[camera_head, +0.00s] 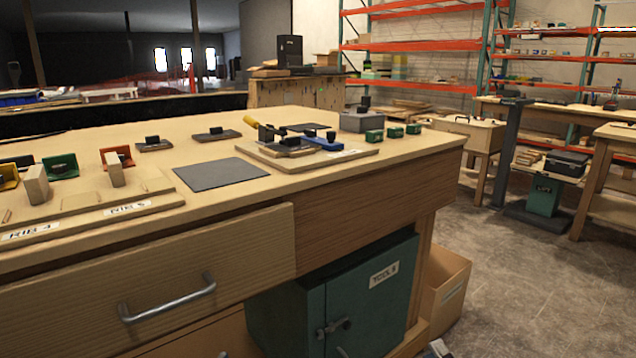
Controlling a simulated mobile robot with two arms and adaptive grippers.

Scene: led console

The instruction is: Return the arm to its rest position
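A small pale grey part at the bottom edge, right of the green cabinet, seems to be the tip of my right gripper (438,348). It is low beside the workbench (380,165), well below the benchtop. Most of it is cut off by the frame, so I cannot see whether its fingers are open or shut, or whether it holds anything. My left gripper and arm are not in view.
On the bench are a dark grey mat (221,174), a wooden board with a blue-handled fixture (322,143), small green blocks (374,136) and labelled wooden racks (128,209).

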